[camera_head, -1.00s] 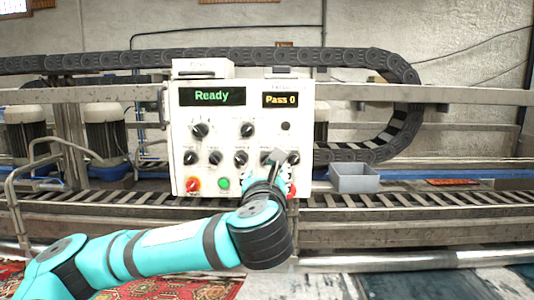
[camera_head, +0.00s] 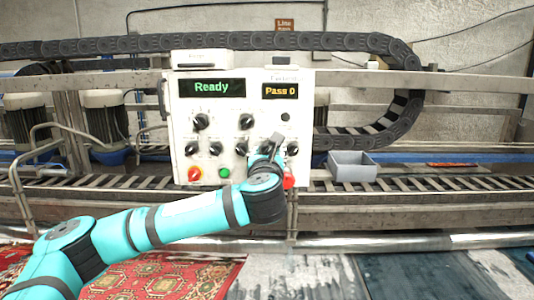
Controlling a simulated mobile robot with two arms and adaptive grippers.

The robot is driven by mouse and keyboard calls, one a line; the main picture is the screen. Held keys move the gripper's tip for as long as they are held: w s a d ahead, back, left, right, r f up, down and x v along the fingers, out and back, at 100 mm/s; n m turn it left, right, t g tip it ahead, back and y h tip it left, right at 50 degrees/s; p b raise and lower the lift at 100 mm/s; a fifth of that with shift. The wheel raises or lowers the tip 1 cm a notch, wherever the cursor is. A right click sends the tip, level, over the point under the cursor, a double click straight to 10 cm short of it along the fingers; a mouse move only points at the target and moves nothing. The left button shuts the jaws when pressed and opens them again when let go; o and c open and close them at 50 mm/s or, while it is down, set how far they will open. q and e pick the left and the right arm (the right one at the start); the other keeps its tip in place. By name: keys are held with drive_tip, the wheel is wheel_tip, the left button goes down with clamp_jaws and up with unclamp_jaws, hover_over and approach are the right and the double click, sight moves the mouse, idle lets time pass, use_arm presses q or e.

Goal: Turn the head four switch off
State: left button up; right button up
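A white control panel (camera_head: 262,98) faces me, with a green "Ready" display and an orange "Pass 0" display. A row of black rotary switches runs across its lower part, from the left switch (camera_head: 192,148) to the right switch (camera_head: 292,148). The labels are too small to read, so I cannot tell which is head four. My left gripper (camera_head: 276,140) is at the right part of this row, just left of the rightmost switch, and partly hides the switch behind it. I cannot tell whether it touches a switch or how its fingers stand. My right gripper is not in view.
Below the switches are a red knob (camera_head: 194,174) and a green button (camera_head: 224,173). A red part (camera_head: 289,181) shows beside my wrist. A grey open box (camera_head: 353,167) stands right of the panel. A patterned rug (camera_head: 165,275) lies in front.

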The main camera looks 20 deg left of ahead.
use_arm(q)
clamp_jaws()
drive_tip(key=n+b, duration=0.2)
drive_tip(key=n, duration=0.1)
drive_tip(key=shift+f, duration=0.2)
drive_tip(key=n+b, duration=0.5)
drive_tip(key=n, duration=0.4)
drive_tip(key=shift+d+r, duration=0.1)
drive_tip(key=shift+d, duration=0.05)
drive_tip(key=shift+r+n+b, duration=0.1)
drive_tip(key=shift+n+b, duration=0.9)
drive_tip(key=shift+n, duration=0.9)
drive_tip(key=shift+o, duration=2)
unclamp_jaws()
